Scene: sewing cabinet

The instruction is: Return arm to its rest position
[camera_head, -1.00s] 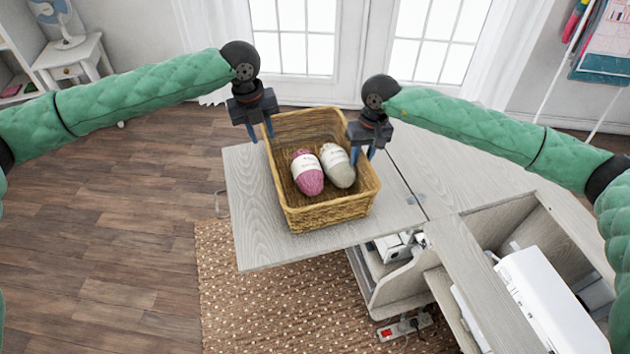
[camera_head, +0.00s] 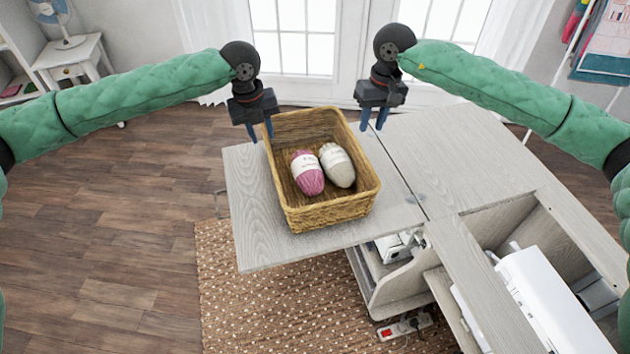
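My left gripper (camera_head: 260,132) hangs at the left rim of the wicker basket (camera_head: 325,212), its blue fingers pointing down with a small gap between them. I cannot tell whether it touches the rim. My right gripper (camera_head: 373,120) is raised above the table behind the basket's right back corner, clear of the basket. Its two blue fingers are apart with nothing between them. The basket stands on the light wooden leaf of the cabinet and holds a pink yarn ball (camera_head: 308,176) and a pale grey yarn ball (camera_head: 338,166), lying side by side.
The cabinet top (camera_head: 450,150) is bare right of the basket. An open compartment at lower right holds a white sewing machine (camera_head: 560,305). A power strip (camera_head: 404,326) lies on the dotted rug (camera_head: 270,300). A side table with a fan (camera_head: 55,20) stands far left.

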